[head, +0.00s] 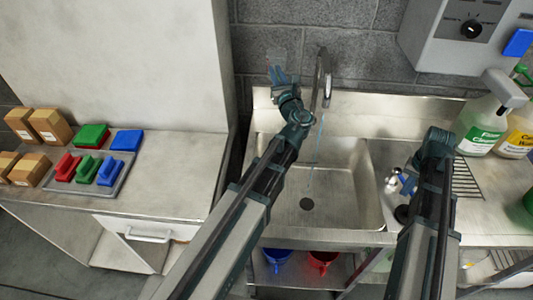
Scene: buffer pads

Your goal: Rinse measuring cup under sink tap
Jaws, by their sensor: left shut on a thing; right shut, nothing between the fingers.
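The sink (350,200) is a steel basin in the middle of the head view, with a dark drain in its floor. The tap (325,80) rises at its back edge, and a thin bluish stream of water (311,165) falls into the basin. My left gripper (277,75) is at the back left of the sink, left of the tap, pointing toward the wall. It is shut on a faint, see-through thing that looks like the measuring cup (276,57); its outline is hard to make out. It is left of the stream. My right gripper (400,184) is shut and empty over the sink's right edge.
A grey tray (107,183) with coloured brushes and several cardboard boxes (50,125) are on the left counter. Blue and red buckets (322,261) sit under the sink. The basin is clear.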

